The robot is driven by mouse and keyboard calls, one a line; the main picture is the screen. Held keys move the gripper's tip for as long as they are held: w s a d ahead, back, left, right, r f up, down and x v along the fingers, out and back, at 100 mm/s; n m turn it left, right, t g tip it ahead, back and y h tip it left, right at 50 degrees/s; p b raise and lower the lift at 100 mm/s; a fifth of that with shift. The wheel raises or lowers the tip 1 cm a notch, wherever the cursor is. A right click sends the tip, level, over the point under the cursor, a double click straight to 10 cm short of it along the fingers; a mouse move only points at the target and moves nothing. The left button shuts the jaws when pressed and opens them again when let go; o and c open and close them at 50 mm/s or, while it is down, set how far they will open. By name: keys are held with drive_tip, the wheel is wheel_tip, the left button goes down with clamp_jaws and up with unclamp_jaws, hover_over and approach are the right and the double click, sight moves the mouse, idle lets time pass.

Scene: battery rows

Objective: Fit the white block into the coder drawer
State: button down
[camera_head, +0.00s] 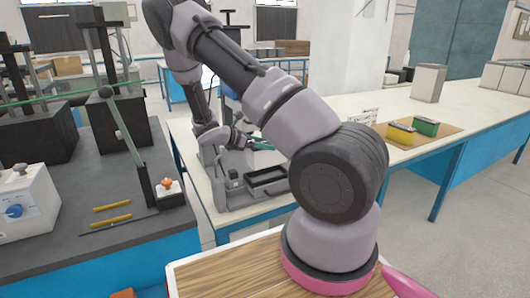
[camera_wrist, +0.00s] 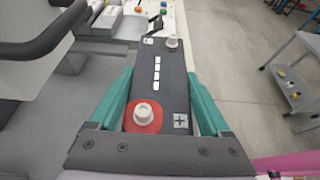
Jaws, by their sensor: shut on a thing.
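My gripper (camera_wrist: 160,80) has teal fingers, one on each long side of a block (camera_wrist: 172,85). It is shut on this block. In the head view my gripper (camera_head: 262,145) is small and partly behind my arm, above the grey coder machine (camera_head: 236,196). The coder's dark open drawer (camera_head: 266,180) lies in front of and below the gripper.
A brown mat (camera_head: 445,131) on the white bench holds a yellow block (camera_head: 401,134) and a green block (camera_head: 427,127). A grey bench (camera_head: 75,200) at left carries dark stands and a white box with a blue knob (camera_head: 25,205). A wooden top (camera_head: 235,272) is in front.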

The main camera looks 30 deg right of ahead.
sight(264, 160)
drive_tip(key=shift+f, duration=3.4)
drive_tip(key=shift+f, duration=0.1)
unclamp_jaws()
